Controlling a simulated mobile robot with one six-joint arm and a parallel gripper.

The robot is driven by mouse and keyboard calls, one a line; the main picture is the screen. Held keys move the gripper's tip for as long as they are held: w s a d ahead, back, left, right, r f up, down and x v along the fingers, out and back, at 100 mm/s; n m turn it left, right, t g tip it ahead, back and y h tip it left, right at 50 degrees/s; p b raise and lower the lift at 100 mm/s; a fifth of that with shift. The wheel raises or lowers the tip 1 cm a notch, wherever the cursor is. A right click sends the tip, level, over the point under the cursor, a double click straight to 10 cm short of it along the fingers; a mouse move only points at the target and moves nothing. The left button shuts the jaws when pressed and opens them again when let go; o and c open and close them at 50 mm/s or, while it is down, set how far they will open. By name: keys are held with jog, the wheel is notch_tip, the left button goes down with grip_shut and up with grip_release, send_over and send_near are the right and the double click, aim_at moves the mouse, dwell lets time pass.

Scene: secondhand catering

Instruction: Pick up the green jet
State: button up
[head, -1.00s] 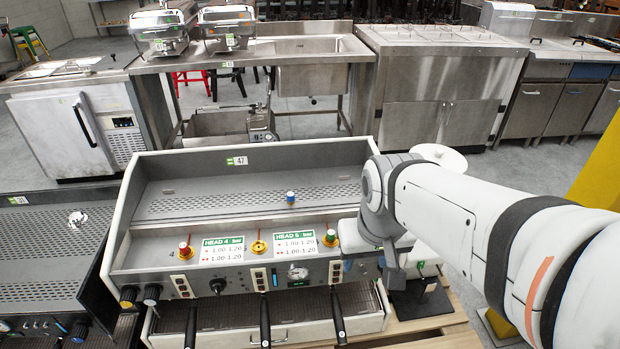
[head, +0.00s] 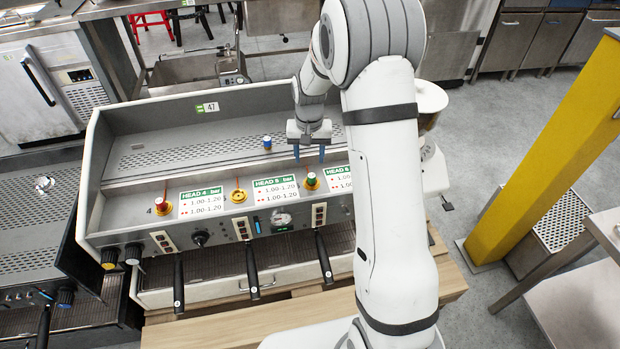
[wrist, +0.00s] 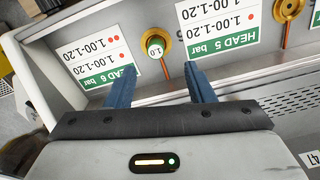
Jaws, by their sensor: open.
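The green jet (head: 311,176) stands in a gold seat on the sloped panel of the coffee machine, between two HEAD label plates. In the wrist view the green jet (wrist: 154,44) has a pale top face marked 1.0. My gripper (head: 309,156) hangs just above and behind it in the head view, with blue fingers apart and nothing between them. In the wrist view the gripper (wrist: 158,70) has its fingertips on either side of the jet's line, with the jet beyond the tips. I cannot tell the exact height gap.
A red jet (head: 161,203) sits in a gold seat at the panel's left. An empty-looking gold seat (head: 239,196) lies between it and the green jet. A blue jet (head: 267,142) stands on the perforated top shelf. A yellow post (head: 550,150) rises at the right.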

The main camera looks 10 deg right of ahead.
aim_at(311, 175)
jog(key=shift+w+f, duration=0.2)
jog(key=shift+f, duration=0.6)
jog(key=f, duration=0.6)
jog(key=shift+s+d+f+p, duration=0.1)
jog(key=shift+d+f+p, duration=0.2)
jog(key=shift+d+f, duration=0.1)
jog(key=shift+c, duration=0.4)
grip_shut()
jog(key=shift+r, duration=0.1)
